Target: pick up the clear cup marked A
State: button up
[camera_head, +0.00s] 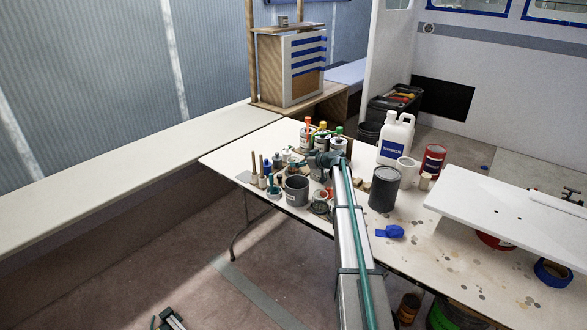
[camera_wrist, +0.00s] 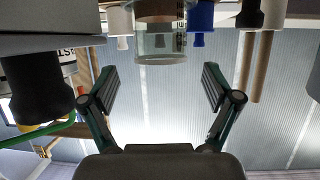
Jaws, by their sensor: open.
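A clear, faintly green cup (camera_wrist: 160,42) shows at the top middle of the wrist view, which looks upside down. Dark marks run along its right side; I cannot read a letter A on it. My gripper (camera_wrist: 160,78) is open and empty, its two fingers spread wide to either side of the cup's line. The cup lies ahead of the fingertips, not between them. In the head view my gripper (camera_head: 322,158) is over the crowded part of the work table (camera_head: 425,240); I cannot pick out the cup for sure there.
Near the cup stand a blue item (camera_wrist: 202,18), wooden handles (camera_wrist: 254,65) and a dark-and-white container (camera_wrist: 38,85). In the head view a grey pot (camera_head: 296,189), dark can (camera_head: 384,188), THINNER jug (camera_head: 395,140) and white board (camera_head: 515,212) crowd the table.

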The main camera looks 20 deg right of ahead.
jog(key=p+x, duration=0.1)
jog(key=x, duration=0.3)
jog(key=shift+w+a+f+p, duration=0.1)
jog(key=shift+w+a+p, duration=0.1)
jog(key=shift+w+p, duration=0.15)
jog(key=shift+s, duration=0.1)
jog(key=c, duration=1.3)
